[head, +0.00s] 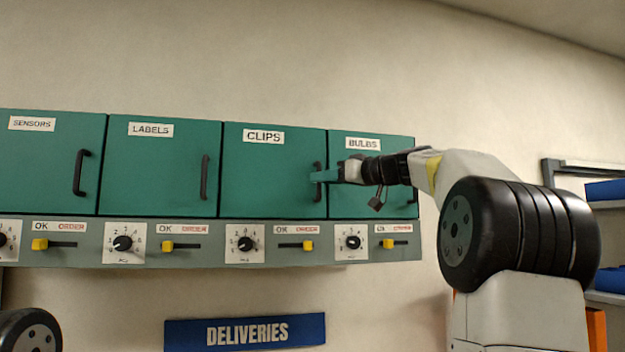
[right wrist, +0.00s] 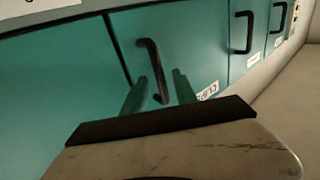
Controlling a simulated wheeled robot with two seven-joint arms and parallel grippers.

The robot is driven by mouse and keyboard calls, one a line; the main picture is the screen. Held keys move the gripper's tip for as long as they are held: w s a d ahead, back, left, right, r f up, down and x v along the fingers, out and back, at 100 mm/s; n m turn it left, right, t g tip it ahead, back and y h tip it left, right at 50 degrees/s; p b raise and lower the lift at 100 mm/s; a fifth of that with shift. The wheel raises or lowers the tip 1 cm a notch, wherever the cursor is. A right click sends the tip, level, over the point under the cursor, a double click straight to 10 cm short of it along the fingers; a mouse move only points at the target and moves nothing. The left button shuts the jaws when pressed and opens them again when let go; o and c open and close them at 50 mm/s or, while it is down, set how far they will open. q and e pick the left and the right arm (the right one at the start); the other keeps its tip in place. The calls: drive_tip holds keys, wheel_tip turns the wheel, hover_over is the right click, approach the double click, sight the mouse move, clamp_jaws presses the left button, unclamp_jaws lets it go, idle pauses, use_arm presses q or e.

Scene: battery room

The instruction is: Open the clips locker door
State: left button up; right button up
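The clips locker door (head: 270,175) is a teal panel under a white CLIPS label, and it is shut. Its black vertical handle (head: 318,186) is at the door's right edge. My right gripper (head: 323,176) is at this handle, reaching in from the right. In the right wrist view, its two green fingers stand apart, open, with the clips handle (right wrist: 152,62) between them. A gap shows on each side of the handle, so I see no grip on it. In the head view the gripper partly hides the handle. My left gripper is not in view.
The labels door (head: 160,170) and sensors door (head: 45,160) are shut on the left; the bulbs door (head: 345,200) is shut on the right, partly behind my right arm. A grey panel (head: 215,255) with dials and yellow sliders runs below. A blue DELIVERIES sign (head: 190,335) is lower.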

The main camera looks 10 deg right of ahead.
clamp_jaws()
idle(1.4)
